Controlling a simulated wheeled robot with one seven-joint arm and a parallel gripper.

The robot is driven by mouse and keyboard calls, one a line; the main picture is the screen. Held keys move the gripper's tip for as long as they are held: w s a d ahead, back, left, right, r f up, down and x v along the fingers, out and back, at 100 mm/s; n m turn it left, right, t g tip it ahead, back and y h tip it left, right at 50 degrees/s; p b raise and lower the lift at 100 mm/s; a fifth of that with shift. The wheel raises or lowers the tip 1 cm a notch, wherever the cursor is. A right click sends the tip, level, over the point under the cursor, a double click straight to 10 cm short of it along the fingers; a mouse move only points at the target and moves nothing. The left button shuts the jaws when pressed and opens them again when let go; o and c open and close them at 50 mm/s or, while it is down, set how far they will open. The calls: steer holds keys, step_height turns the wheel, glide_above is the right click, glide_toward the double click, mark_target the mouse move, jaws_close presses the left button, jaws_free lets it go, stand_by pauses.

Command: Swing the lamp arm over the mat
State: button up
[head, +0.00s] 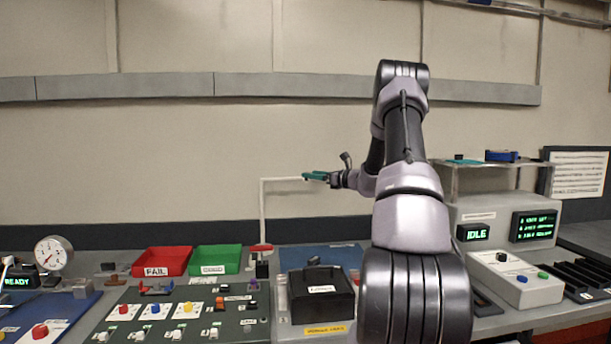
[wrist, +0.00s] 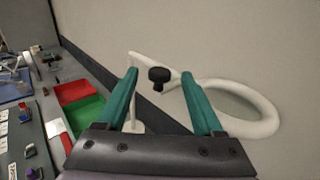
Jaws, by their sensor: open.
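The white lamp has an upright post (head: 262,215) with a level arm running right towards my gripper (head: 306,176). In the wrist view the white lamp arm (wrist: 143,60) carries a black knob (wrist: 159,75) and leads to a white ring-shaped head (wrist: 262,112). My gripper's teal fingers are open, with the knob seen between their tips; I cannot tell whether they touch it. The ring is partly behind the right finger. A blue mat (head: 335,253) lies right of the post, partly hidden by a black box and my arm.
A red FAIL tray (head: 162,262) and a green tray (head: 215,260) stand left of the post. A black lidded box (head: 321,303) and a dark control board (head: 190,335) are in front. A grey IDLE unit (head: 510,222) stands at right. The wall is close behind.

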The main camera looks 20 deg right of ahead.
steer(key=shift+x, duration=1.85)
jaws_close()
